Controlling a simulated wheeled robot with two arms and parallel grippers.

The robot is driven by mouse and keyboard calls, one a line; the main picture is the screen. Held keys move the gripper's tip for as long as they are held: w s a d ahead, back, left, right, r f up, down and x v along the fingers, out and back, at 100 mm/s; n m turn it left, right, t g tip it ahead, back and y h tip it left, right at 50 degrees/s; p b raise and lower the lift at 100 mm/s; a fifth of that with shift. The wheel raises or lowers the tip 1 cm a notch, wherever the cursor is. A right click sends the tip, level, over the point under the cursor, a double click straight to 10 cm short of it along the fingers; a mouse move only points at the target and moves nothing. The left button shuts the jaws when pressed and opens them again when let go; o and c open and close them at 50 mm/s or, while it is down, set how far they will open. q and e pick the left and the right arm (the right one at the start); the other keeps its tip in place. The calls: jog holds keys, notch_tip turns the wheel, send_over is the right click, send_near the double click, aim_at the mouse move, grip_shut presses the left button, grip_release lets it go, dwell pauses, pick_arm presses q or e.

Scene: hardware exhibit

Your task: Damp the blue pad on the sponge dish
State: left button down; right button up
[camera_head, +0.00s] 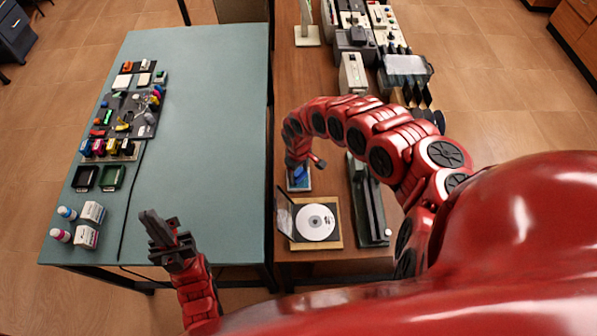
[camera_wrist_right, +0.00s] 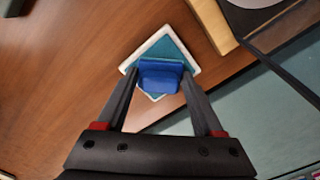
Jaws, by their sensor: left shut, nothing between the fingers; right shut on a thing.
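The blue pad (camera_wrist_right: 160,76) is between the fingertips of my right gripper (camera_wrist_right: 160,85), which is shut on it. Beneath the pad is the sponge dish (camera_wrist_right: 186,49), a white square tray with a teal sponge inside. In the wrist view the pad overlaps the sponge; I cannot tell whether it touches it. In the head view the dish (camera_head: 300,186) sits on the brown table below my right gripper (camera_head: 298,170), and a bit of blue shows there. My left gripper (camera_head: 152,218) is shut and empty over the front edge of the green table.
A disc in an open case (camera_head: 315,222) lies just in front of the dish. A long dark green device (camera_head: 366,205) stands to its right. Small bottles and boxes (camera_head: 92,212) and several small parts sit on the green table's left side. Its middle is clear.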

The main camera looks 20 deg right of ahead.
aim_at(299, 172)
jog(key=shift+r+p, duration=0.9)
jog(key=shift+r, duration=0.05)
notch_tip(299, 172, up, 3)
jog(key=p, duration=0.2)
jog(key=shift+p, duration=0.35)
jog(key=shift+r+p, duration=0.3)
jog(key=shift+r, duration=0.75)
